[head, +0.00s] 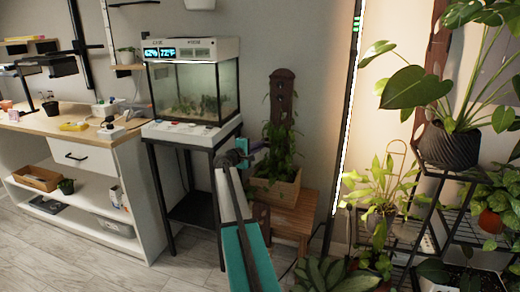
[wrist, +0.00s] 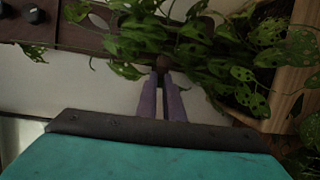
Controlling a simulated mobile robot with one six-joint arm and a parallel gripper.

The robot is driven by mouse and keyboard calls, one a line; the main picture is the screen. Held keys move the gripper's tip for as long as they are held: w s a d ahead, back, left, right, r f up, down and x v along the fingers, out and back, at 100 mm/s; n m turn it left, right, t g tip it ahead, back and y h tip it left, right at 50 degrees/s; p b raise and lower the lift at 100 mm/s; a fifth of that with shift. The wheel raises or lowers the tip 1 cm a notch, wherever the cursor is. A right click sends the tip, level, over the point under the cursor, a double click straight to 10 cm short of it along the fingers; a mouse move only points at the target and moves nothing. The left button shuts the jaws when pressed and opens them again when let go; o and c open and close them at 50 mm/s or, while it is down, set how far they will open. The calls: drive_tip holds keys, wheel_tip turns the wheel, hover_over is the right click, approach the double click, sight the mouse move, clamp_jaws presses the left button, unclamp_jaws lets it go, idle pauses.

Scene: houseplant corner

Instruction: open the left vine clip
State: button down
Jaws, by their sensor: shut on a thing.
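A dark upright board (head: 282,92) with round fittings rises behind a leafy vine (head: 275,150) in a wooden planter (head: 285,192) in the head view. In the wrist view the board (wrist: 85,40) lies at the left and the vine's holed leaves (wrist: 250,75) hang around the fingers. My gripper (wrist: 163,72) has its narrow purple fingers close together on a small brown piece (wrist: 163,61), apparently the vine clip; leaves partly hide it. I cannot tell from this view whether it is the left one.
A glass terrarium (head: 195,90) on a dark stand is left of the vine. The planter sits on a wooden stool (head: 295,225). A tall light strip (head: 347,120) and a plant rack (head: 455,185) stand to the right. Some floor (head: 120,270) is clear at the lower left.

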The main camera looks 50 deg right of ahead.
drive_tip(key=w, duration=0.3)
drive_tip(key=shift+w+r, duration=0.1)
drive_tip(key=shift+w, duration=0.2)
drive_tip(key=shift+s+d, duration=0.1)
drive_tip(key=shift+d, duration=0.2)
drive_tip(key=c, duration=1.9)
unclamp_jaws()
drive_tip(key=shift+c, duration=0.2)
drive_tip(key=shift+a, duration=0.25)
drive_tip(key=s+a+r+p, duration=0.1)
drive_tip(key=s+a, duration=0.1)
drive_tip(key=a, duration=1.1)
drive_tip(key=shift+p, duration=0.4)
